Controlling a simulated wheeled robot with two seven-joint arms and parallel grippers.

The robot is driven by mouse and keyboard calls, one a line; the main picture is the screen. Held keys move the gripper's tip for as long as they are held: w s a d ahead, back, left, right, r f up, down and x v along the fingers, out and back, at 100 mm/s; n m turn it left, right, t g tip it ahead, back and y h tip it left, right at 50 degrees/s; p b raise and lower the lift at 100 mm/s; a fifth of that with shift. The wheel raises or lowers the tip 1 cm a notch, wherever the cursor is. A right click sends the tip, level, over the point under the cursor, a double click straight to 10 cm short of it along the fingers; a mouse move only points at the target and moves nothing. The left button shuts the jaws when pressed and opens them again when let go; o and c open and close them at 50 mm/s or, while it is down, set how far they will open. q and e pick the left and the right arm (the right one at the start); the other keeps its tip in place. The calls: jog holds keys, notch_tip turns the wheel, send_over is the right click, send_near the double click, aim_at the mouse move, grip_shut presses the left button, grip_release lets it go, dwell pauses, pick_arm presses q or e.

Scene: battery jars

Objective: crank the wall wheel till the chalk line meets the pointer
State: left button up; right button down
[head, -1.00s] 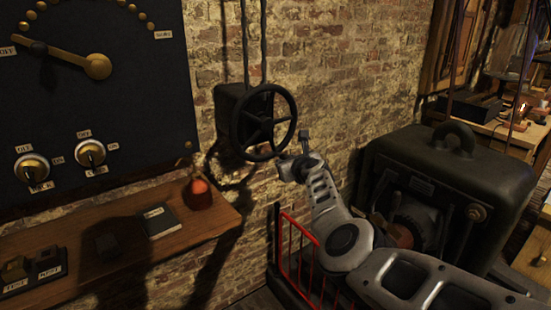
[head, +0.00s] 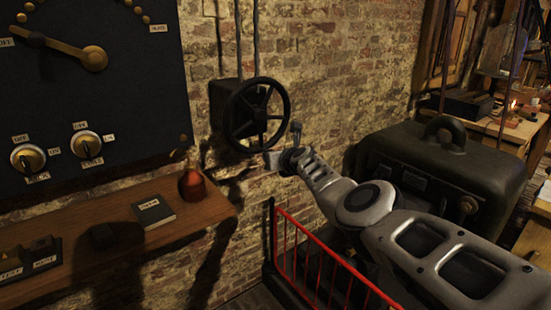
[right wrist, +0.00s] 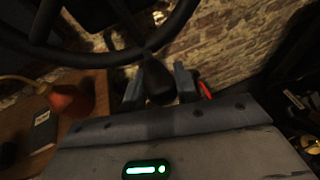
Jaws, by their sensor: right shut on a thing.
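The black spoked wall wheel (head: 231,115) is mounted on a dark box against the brick wall. My right gripper (head: 282,155) is at the wheel's lower right rim. In the right wrist view, my right gripper's two fingers (right wrist: 159,86) are on either side of the wheel's dark handle knob (right wrist: 157,80), shut on it. The wheel's rim and spokes (right wrist: 95,58) cross the top of that view. I cannot make out a chalk line or a pointer at the wheel. My left gripper is not in view.
A dark panel (head: 120,100) with a brass needle and knobs hangs at the left. A red railing (head: 320,268) and a large dark machine (head: 450,160) stand at the right.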

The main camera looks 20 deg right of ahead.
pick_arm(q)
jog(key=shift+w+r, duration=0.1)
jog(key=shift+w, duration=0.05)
pick_arm(e)
jog(key=shift+a+f, duration=0.1)
jog(key=c, duration=1.1)
grip_release()
jog(key=shift+o, duration=0.2)
pick_arm(q)
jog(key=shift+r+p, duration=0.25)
jog(key=shift+p, duration=0.05)
pick_arm(e)
jog(key=shift+r, duration=0.25)
jog(key=shift+s+r, duration=0.15)
jog(key=shift+s+r+p, duration=0.2)
jog(key=shift+s+p, duration=0.35)
jog(key=shift+p, duration=0.2)
pick_arm(q)
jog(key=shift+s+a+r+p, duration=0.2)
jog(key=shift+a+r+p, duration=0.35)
jog(key=shift+p, duration=0.5)
pick_arm(e)
jog(key=shift+f+v, duration=0.15)
jog(key=shift+v, duration=1.3)
jog(key=shift+f+v, duration=0.1)
jog(key=shift+v, duration=1.35)
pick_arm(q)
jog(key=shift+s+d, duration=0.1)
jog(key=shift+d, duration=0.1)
